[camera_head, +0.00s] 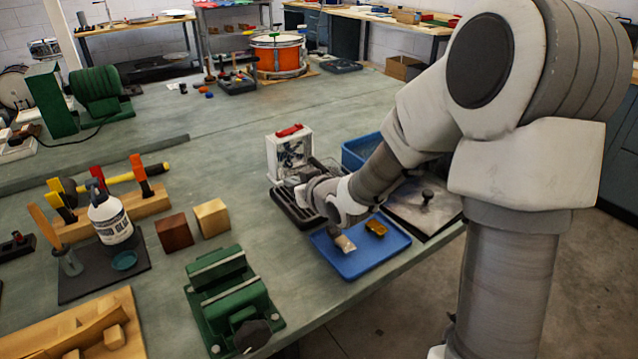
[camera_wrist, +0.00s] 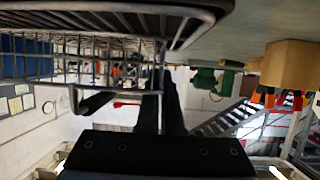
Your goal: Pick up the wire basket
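The wire basket (camera_wrist: 100,60) is a dark grey wire grid with a thick rim, filling the upper left of the wrist view. In the head view it is mostly hidden behind my gripper and hard to make out. My gripper (camera_wrist: 161,100) has its two dark fingers close together, one on each side of the basket's thin end wall, seen edge-on. It looks shut on that wall. In the head view my gripper (camera_head: 318,190) is low over the bench, beside a white box. I cannot tell if the basket is clear of the surface.
The white box (camera_head: 288,155) with a red handle stands just behind my gripper. A blue tray (camera_head: 350,267) with small items is in front, a blue bin (camera_head: 355,150) behind. A green vise (camera_head: 232,300) and wood blocks (camera_head: 212,218) stand left.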

